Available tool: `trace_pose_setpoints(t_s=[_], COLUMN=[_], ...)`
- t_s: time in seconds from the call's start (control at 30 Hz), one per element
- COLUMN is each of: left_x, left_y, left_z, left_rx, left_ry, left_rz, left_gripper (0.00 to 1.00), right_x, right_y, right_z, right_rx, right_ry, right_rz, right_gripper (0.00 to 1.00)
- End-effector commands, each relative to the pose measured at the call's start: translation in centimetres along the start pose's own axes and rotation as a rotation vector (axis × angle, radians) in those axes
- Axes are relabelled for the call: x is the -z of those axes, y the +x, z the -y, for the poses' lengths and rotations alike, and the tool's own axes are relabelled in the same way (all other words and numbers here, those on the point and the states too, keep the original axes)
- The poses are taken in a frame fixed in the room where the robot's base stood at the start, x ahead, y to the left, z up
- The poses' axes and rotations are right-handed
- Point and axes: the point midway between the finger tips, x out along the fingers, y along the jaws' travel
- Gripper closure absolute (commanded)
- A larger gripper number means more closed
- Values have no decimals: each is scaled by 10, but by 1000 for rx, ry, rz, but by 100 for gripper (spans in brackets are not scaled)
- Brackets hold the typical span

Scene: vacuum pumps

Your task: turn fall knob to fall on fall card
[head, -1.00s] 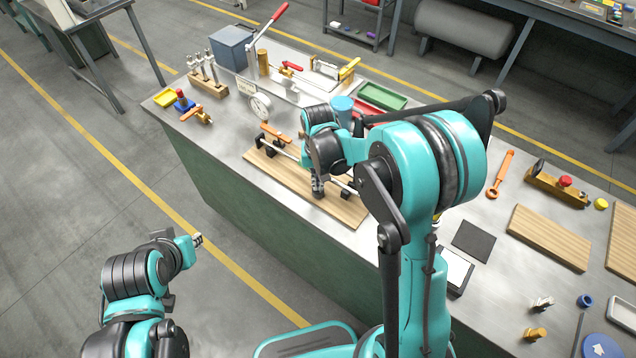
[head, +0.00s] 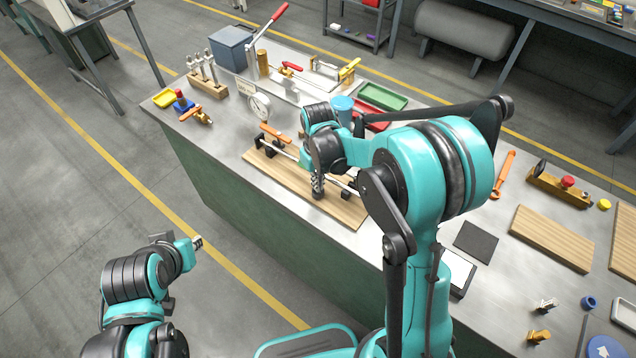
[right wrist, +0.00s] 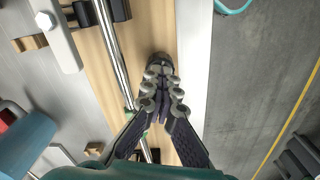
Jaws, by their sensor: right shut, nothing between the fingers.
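A blue disc with a white arrow (head: 604,349) lies at the bottom right corner of the head view, cut off by the frame. It may be the fall knob; no lettering is readable and I cannot make out a fall card. My right gripper (head: 317,188) is far left of it, pointing down over a wooden board with a steel rod (head: 270,178).
The steel rod (right wrist: 112,55) runs along the board beside my right fingers. A dark square pad (head: 476,241), a plain wooden board (head: 550,238) and an orange wrench (head: 504,174) lie on the right of the table. A blue ring (head: 588,302) lies near the disc.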

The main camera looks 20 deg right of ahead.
Motion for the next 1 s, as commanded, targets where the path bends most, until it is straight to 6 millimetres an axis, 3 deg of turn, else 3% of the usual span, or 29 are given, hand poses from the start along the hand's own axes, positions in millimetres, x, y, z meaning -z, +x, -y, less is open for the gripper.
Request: trace_pose_setpoints(t_s=[0.07, 0.17, 0.57, 1.0], left_x=[0, 0, 1, 8], left_y=[0, 0, -1, -11], left_z=[0, 0, 0, 0], left_rx=[0, 0, 0, 0], left_ry=[0, 0, 0, 0], left_rz=[0, 0, 0, 0], left_gripper=[79, 79, 79, 79], right_x=[0, 0, 0, 0], right_y=[0, 0, -2, -19], right_z=[0, 0, 0, 0], right_rx=[0, 0, 0, 0], right_ry=[1, 2, 3, 3], right_rz=[0, 0, 0, 0], right_gripper=[100, 79, 79, 79])
